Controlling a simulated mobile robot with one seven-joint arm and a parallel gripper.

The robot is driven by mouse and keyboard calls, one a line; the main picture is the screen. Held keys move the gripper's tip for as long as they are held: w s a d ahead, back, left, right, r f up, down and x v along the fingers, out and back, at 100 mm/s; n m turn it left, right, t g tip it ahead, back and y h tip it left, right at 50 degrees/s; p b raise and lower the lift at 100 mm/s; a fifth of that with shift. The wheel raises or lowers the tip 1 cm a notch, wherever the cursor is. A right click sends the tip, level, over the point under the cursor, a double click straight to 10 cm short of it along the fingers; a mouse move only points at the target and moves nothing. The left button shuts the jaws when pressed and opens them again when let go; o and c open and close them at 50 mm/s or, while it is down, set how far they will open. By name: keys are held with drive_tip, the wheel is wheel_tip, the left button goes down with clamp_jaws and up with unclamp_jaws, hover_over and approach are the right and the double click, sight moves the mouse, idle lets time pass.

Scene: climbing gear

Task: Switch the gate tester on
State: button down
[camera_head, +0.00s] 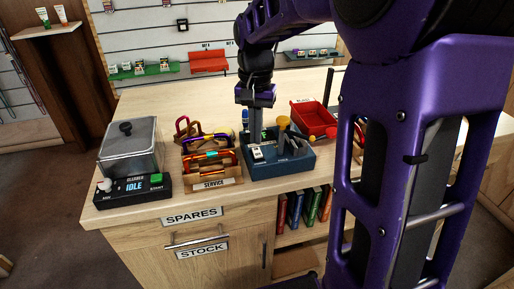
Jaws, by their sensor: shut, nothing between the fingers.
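A black control box (107,199) stands at the left front of the counter, with a display reading IDLE, a pale knob (104,185) at its left end and a green button (156,179) at its right. A clear-walled box with a dark-knobbed lid (128,146) stands right behind it. These look like the gate tester, though no label naming it is readable. My gripper (256,138) points down, shut and empty, at the back part of a blue tray, to the right of the tester. Its fingertips are small, and I cannot tell whether they touch anything there.
The blue tray (285,171) holds a small white device and yellow-topped tools. A wooden SERVICE rack (215,187) of carabiners stands between it and the tester. A red tray (313,118) lies behind, right. My purple arm hides the counter's right side. Bare counter lies behind the racks.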

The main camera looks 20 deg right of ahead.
sight(256, 149)
drive_tip(key=shift+r+p, duration=1.9)
drive_tip(key=shift+r, duration=0.6)
